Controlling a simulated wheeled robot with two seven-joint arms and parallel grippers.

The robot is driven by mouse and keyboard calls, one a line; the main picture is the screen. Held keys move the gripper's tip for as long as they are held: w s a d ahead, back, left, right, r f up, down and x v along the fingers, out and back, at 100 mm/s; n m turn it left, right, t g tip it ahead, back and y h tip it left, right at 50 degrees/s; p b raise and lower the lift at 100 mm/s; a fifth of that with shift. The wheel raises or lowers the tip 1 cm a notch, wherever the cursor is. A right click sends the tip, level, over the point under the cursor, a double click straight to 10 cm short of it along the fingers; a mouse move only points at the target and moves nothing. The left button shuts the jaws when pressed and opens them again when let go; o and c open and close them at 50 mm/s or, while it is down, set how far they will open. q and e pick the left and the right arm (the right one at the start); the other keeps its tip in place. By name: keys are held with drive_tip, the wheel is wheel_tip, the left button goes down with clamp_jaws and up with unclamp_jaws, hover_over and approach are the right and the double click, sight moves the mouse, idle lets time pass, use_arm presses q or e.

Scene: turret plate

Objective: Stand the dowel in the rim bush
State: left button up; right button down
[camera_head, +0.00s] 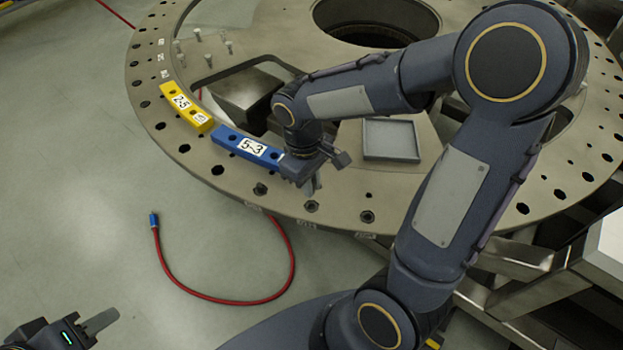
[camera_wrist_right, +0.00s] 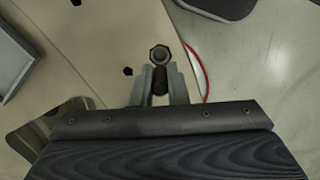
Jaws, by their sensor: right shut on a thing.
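My right gripper (camera_head: 311,187) is low over the near rim of the turret plate (camera_head: 408,190), just right of the blue block. In the right wrist view my right gripper (camera_wrist_right: 160,76) is shut on a dark, narrow thing (camera_wrist_right: 160,83), likely the dowel, mostly hidden by the fingers. A hexagonal rim bush (camera_wrist_right: 159,54) with a paler round centre shows right at the fingertips; I cannot tell whether the dowel touches it. In the head view, rim bushes (camera_head: 312,206) (camera_head: 367,217) line the near rim. My left gripper (camera_head: 100,322) is at the lower left, away from the plate.
A blue block (camera_head: 230,141) marked 5-3 and a yellow block (camera_head: 184,103) marked Z-5 lie on the rim. A grey square tray (camera_head: 391,158) sits right of the gripper. Several small pegs (camera_head: 229,47) stand at the back left. A red hose (camera_head: 222,300) lies on the floor.

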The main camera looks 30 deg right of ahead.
sight(313, 211)
drive_tip(key=shift+f+b, duration=2.6)
drive_tip(key=shift+f, duration=0.65)
drive_tip(key=shift+s, duration=0.1)
drive_tip(key=c, duration=1.3)
unclamp_jaws()
drive_tip(key=shift+d+f, duration=0.1)
drive_tip(key=shift+c, duration=0.2)
drive_tip(key=shift+s+f, duration=0.1)
